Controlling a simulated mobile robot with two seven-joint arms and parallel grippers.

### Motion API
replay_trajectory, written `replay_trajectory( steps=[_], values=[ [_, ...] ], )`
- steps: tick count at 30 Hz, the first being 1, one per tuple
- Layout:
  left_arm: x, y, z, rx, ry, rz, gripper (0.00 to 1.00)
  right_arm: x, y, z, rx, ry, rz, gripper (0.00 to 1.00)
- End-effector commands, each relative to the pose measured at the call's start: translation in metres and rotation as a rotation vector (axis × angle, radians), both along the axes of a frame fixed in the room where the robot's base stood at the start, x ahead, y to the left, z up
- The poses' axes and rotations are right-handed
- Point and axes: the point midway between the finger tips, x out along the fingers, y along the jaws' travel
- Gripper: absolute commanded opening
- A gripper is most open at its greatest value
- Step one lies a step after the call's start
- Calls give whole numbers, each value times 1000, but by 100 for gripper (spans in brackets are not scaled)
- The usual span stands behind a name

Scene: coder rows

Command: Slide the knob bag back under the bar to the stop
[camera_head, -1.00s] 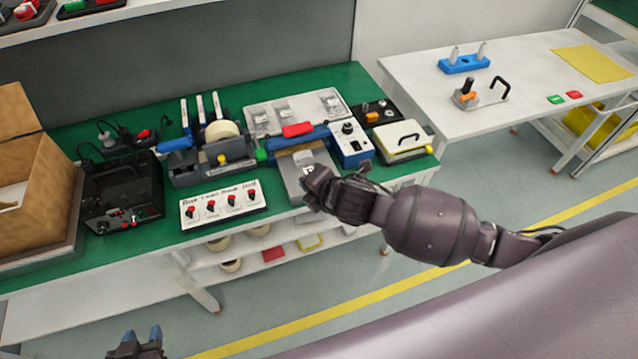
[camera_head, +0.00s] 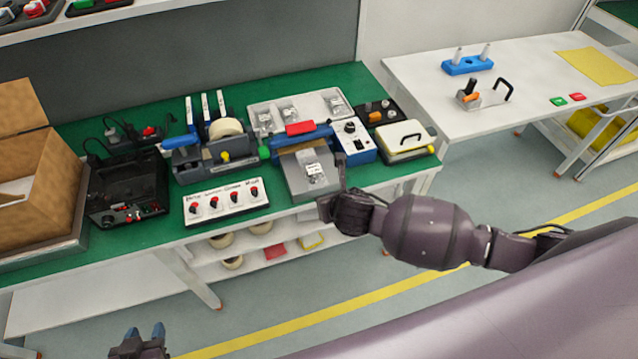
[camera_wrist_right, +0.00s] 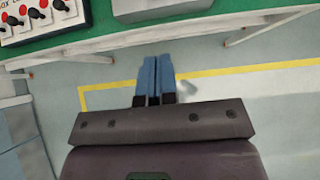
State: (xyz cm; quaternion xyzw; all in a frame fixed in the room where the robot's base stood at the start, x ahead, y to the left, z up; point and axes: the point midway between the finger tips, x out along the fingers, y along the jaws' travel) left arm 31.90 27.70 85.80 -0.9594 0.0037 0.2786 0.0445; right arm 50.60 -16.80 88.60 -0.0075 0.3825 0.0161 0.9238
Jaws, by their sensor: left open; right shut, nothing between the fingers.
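The knob bag (camera_head: 317,178), small and clear with a white label, lies on the grey tray (camera_head: 297,181) in front of the sealer's bar. The bar is blue (camera_head: 295,139) with a red block (camera_head: 299,128) on top. The stop cannot be made out; the strip under the bar is hidden. My right arm's end is just in front of the tray's front edge, apart from the bag. In the right wrist view my right gripper (camera_wrist_right: 154,75) is shut and empty, above the floor. My left gripper (camera_head: 142,338) is open and empty at the bottom left.
A blue and white control box (camera_head: 355,143) stands right of the bar. A white panel with red knobs (camera_head: 226,203) lies left of the tray. A tape dispenser (camera_head: 215,155) is behind the panel. Floor is free in front of the bench.

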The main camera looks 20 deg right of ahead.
Motion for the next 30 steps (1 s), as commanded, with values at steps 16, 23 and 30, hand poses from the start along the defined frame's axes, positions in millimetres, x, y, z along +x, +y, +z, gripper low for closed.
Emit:
replay_trajectory(
  steps=[16, 23, 30],
  values=[
    [1, 0, -7, 0, -2, 0, 43, 56, 2, -56, 1, 1, -2, 0],
    [2, 0, -5, 1, -3, -1, 43, 84, 3, -55, 2, 1, -2, 0],
    [2, 0, -5, 1, -3, -1, 43, 94, 3, -55, 1, 0, -1, 0]
  ],
)
